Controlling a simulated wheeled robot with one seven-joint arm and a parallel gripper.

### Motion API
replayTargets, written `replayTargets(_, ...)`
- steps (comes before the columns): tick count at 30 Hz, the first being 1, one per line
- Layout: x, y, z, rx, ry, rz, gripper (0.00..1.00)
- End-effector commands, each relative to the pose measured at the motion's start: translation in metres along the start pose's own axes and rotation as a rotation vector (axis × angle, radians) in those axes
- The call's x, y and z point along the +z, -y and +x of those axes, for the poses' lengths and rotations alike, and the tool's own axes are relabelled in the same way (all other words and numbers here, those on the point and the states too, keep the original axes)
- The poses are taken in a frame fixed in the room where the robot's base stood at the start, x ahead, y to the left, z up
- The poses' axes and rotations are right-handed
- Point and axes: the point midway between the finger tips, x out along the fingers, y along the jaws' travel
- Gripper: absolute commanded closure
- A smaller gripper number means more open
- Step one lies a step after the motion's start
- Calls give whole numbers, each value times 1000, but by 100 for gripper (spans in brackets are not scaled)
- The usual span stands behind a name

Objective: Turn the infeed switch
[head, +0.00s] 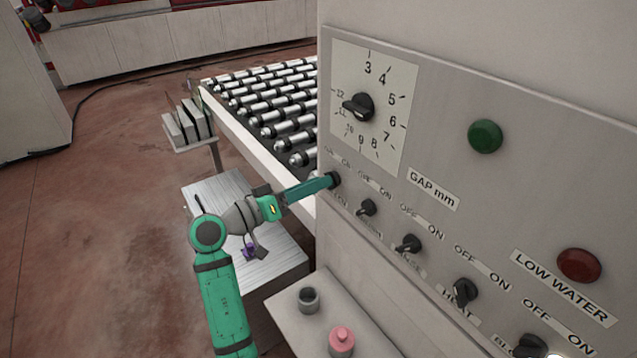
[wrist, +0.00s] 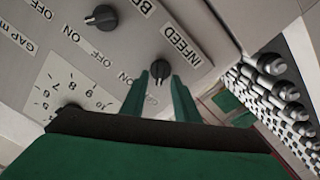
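The infeed switch (wrist: 160,68) is a small black knob on the grey control panel, beside the label INFEED in the wrist view. In the head view it is the leftmost knob (head: 335,179) in the row, at the panel's left edge. My gripper (wrist: 160,76) has its two green fingers spread, with the knob at their tips, between them. I cannot tell whether either finger touches it. In the head view my gripper (head: 325,183) reaches the panel from the left and partly hides the switch and its label.
Another knob (head: 367,207) sits close to the right, with several more down the row. A gap dial (head: 360,106) is above, with a green lamp (head: 485,136) and a red lamp (head: 579,265). A roller conveyor (head: 262,105) lies behind. A shelf (head: 327,314) with a pink button (head: 341,340) juts out below.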

Motion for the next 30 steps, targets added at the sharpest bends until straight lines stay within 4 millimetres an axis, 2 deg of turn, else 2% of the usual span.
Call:
replayTargets(9, 0, 1, -60, -3, -2, 0, 72)
replayTargets(15, 0, 0, -85, -2, -2, 0, 72)
replayTargets(20, 0, 0, -94, -2, -1, 0, 72)
replayTargets(30, 0, 0, -95, -2, 0, -1, 72)
